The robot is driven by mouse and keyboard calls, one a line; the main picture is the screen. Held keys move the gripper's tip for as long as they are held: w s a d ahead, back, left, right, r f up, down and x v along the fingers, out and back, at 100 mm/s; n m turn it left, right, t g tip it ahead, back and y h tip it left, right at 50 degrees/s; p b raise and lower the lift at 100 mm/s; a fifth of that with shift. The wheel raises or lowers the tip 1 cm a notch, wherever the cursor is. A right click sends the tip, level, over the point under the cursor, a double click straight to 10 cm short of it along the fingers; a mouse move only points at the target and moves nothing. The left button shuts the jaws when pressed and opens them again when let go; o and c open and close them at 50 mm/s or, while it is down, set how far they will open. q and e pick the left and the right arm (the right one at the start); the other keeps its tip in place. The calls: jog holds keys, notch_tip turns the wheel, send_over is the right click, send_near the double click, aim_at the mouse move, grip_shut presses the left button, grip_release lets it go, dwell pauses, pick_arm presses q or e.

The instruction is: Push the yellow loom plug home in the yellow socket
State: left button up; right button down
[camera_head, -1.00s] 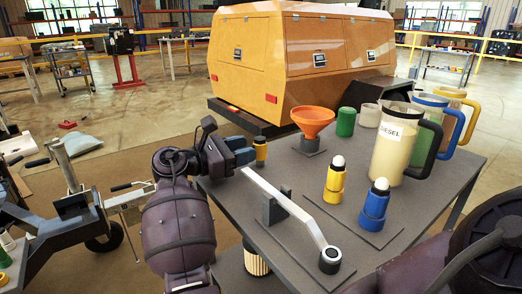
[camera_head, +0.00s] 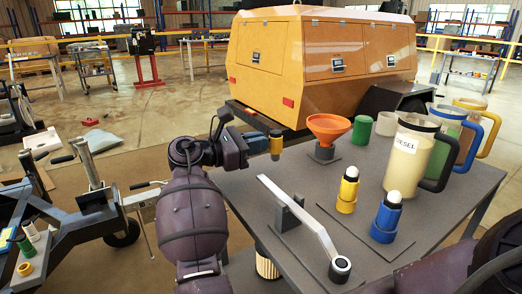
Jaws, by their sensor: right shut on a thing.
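The cylinder is upright. I cannot tell how far it is from the table edge. A yellow ring (camera_head: 25,268) on a grey panel at the lower left may be the yellow socket; it is small and its inside is unclear. The held cylinder is far from that ring.
The grey table (camera_head: 448,208) holds a metal lever (camera_head: 300,217), an orange funnel (camera_head: 328,128), yellow (camera_head: 347,195) and blue (camera_head: 385,222) white-topped bottles, and several jugs (camera_head: 410,160). A yellow housing (camera_head: 310,60) stands behind. A dark trailer frame (camera_head: 85,230) lies left.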

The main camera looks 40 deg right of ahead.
pick_arm(q)
jog(key=r+g+p, duration=0.1)
jog(key=p, duration=0.4)
jog(key=shift+s+a+g, duration=0.1)
jog(key=shift+s+g, duration=0.2)
jog(key=shift+s, duration=0.1)
pick_arm(e)
notch_tip(320, 180, up, 16)
jog(key=shift+r, duration=0.25)
pick_arm(q)
jog(key=shift+a, duration=0.1)
